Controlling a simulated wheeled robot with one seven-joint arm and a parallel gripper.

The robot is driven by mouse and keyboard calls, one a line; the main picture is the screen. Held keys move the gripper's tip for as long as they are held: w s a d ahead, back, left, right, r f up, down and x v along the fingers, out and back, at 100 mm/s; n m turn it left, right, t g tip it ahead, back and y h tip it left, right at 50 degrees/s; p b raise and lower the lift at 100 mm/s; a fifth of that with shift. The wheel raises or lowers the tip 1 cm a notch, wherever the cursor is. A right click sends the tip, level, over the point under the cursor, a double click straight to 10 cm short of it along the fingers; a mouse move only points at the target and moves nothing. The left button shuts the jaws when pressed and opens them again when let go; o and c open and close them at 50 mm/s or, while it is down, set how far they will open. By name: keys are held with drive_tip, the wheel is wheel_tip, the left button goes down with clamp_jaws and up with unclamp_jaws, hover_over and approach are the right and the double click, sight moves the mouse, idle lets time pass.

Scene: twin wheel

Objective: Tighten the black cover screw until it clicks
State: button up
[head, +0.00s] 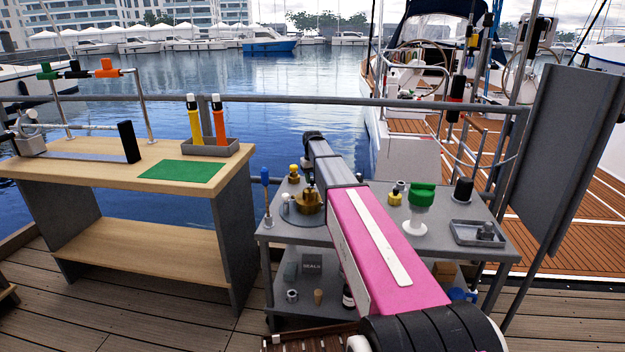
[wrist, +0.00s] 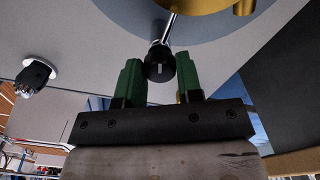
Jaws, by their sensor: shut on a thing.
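In the wrist view, my gripper (wrist: 160,76) has its two green fingertips on either side of a round black knob with a white mark, which I take to be the black cover screw (wrist: 159,66). The gripper is shut on it. A thin metal rod shows just beyond the screw, near a brass part (wrist: 212,5) at the top edge. In the head view, a brass fitting (head: 309,201) stands on the left of the grey cart top (head: 352,233). My arm reaches across the cart there, and I cannot make out the fingertips or the screw.
On the cart stand a green-topped piece (head: 421,195), a black cylinder (head: 463,190), a grey tray (head: 478,233) and a blue-handled tool (head: 266,190). A wooden bench (head: 95,174) stands left. A dark upright panel (head: 570,150) is at right. Another black knob (wrist: 33,75) shows in the wrist view.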

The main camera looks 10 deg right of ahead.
sight(313, 179)
drive_tip(key=m, duration=0.4)
drive_tip(key=shift+m, duration=0.3)
drive_tip(key=m, duration=0.4)
drive_tip(key=shift+m, duration=0.4)
drive_tip(key=o, duration=0.9)
drive_tip(key=shift+r, duration=0.15)
wheel_tip(313, 179, up, 11)
drive_tip(key=shift+f, duration=0.2)
